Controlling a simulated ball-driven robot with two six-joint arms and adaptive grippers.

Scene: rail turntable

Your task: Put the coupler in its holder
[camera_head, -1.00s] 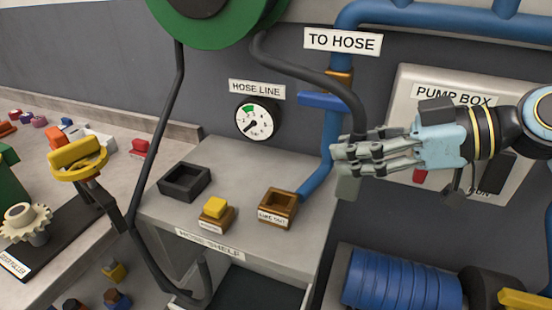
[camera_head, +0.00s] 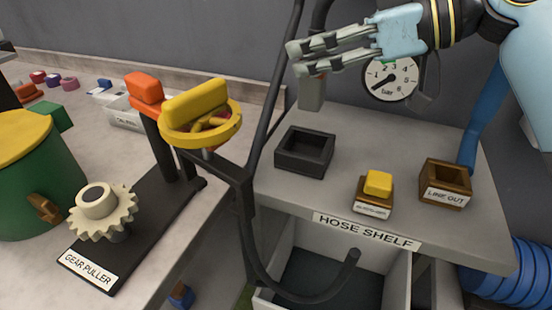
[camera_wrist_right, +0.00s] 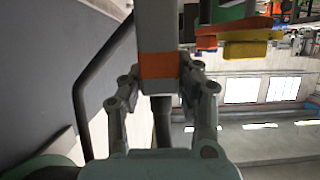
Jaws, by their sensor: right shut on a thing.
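The coupler (camera_head: 311,93) is a grey block that hangs upright below my right gripper (camera_head: 298,60). In the right wrist view the coupler (camera_wrist_right: 157,30) has an orange band and sits between the fingers, which are shut on it. A black square open-topped holder (camera_head: 304,152) stands at the left of the hose shelf (camera_head: 330,195). It looks empty. The coupler is above the holder's back edge in the picture, with a gap between them. My left gripper is not in view.
A yellow button block (camera_head: 378,184) and a brown open box (camera_head: 445,185) marked LINE OUT stand right of the holder. A gauge (camera_head: 390,78) is on the wall behind. A black hose (camera_head: 272,95) and the gear puller stand (camera_head: 125,225) are at the left.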

